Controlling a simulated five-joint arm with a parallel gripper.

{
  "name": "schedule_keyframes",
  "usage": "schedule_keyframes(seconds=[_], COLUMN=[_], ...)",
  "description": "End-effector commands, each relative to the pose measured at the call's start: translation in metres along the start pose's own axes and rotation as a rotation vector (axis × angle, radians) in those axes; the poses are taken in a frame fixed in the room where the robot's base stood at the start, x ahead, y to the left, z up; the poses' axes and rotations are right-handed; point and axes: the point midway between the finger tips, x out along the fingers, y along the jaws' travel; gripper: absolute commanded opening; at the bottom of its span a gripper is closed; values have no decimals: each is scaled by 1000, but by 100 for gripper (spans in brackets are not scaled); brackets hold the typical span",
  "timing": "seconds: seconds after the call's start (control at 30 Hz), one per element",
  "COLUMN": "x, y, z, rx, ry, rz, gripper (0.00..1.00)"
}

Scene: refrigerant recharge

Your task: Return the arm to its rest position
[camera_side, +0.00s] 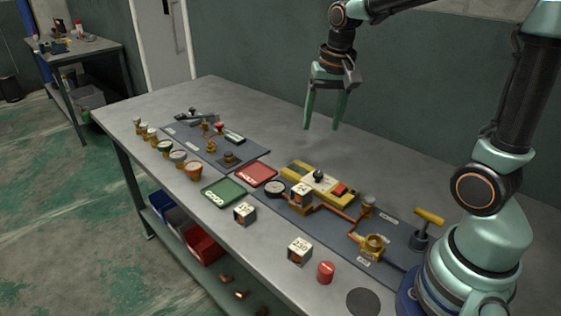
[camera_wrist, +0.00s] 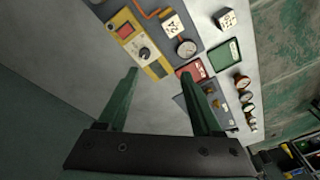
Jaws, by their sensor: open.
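My gripper (camera_side: 325,112) is open and empty, its two green fingers pointing down above the back part of the grey workbench (camera_side: 240,93). It is apart from everything on the bench. In the wrist view my gripper (camera_wrist: 166,88) shows its fingers spread, with bare bench surface between them. The yellow unit with a dial and red switch (camera_side: 316,182) lies on the bench below and in front of the gripper; it also shows in the wrist view (camera_wrist: 139,42).
A green tray (camera_side: 223,194) and a red tray (camera_side: 256,174) lie mid-bench. Labelled cubes (camera_side: 300,249), a red cylinder (camera_side: 326,272), a T-handled tool (camera_side: 427,222) and a row of gauges (camera_side: 178,159) stand around. A wall is behind the bench. The back left bench top is clear.

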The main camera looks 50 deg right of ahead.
Motion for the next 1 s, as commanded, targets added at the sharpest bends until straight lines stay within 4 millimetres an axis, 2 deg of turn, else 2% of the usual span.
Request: schedule_keyframes(seconds=[0.03,0.2,0.4,0.5,0.7,1.0], x=[-10,-30,-41,-42,-42,-42], y=[-3,-7,-7,-7,-6,-6], z=[12,47,83,94,102,102], rx=[-70,-298,-532,-611,-676,-677], ry=[31,122,223,259,289,288], rz=[-21,-74,-119,-132,-140,-140], gripper=[67,67,67,67,67,67])
